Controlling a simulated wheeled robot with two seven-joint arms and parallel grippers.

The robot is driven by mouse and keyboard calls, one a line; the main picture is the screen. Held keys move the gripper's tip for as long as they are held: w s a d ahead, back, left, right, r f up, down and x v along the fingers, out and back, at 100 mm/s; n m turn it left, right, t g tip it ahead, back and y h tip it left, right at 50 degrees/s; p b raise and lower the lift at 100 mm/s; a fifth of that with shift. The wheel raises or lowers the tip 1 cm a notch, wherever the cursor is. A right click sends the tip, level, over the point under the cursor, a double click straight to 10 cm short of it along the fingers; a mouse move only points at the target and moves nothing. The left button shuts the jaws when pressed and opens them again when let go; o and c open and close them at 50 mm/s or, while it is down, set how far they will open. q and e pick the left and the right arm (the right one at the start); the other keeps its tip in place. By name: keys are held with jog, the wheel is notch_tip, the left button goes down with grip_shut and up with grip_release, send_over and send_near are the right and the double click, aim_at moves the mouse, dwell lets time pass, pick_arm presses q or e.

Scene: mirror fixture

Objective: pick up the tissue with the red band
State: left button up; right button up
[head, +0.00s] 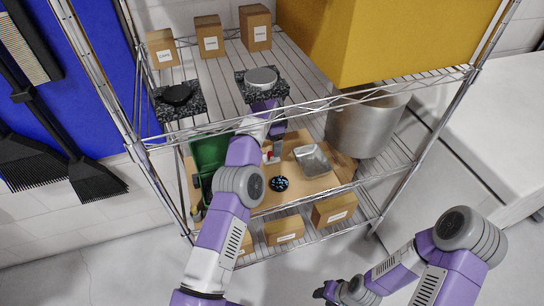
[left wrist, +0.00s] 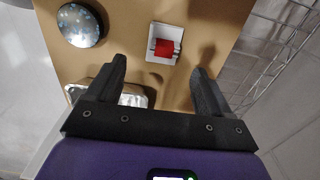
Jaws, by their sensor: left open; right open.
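The tissue with the red band (left wrist: 164,48) is a small white piece wrapped by a red band. It lies on the tan board (left wrist: 215,20). In the head view the red band (head: 269,155) shows just below my left gripper (head: 274,146). In the left wrist view my left gripper (left wrist: 158,68) is open and empty. The tissue lies beyond its fingertips, roughly in line with the gap between them. My right gripper (head: 326,292) is open at the bottom of the head view, outside the shelf and far from the tissue.
A metal tray (head: 312,160) and a dark round patterned object (head: 278,184) share the board. A green bin (head: 208,158) stands left and a big steel pot (head: 362,128) right. The wire shelf above (head: 215,78) and its posts crowd my left arm.

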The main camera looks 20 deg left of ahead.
aim_at(271, 153)
pick_arm(q)
notch_tip(271, 153, down, 2)
jog(key=shift+f+b, duration=0.1)
jog(key=shift+b, duration=0.6)
jog(key=f, duration=0.1)
jog(key=f+b, duration=0.1)
jog(key=f, duration=0.1)
jog(key=shift+w+a, duration=0.1)
jog(key=shift+a, duration=0.2)
jog(key=shift+f+b, duration=0.35)
jog(key=shift+f, duration=0.15)
jog(key=shift+c, duration=0.5)
jog(key=c, duration=1)
jog(key=shift+r, duration=0.1)
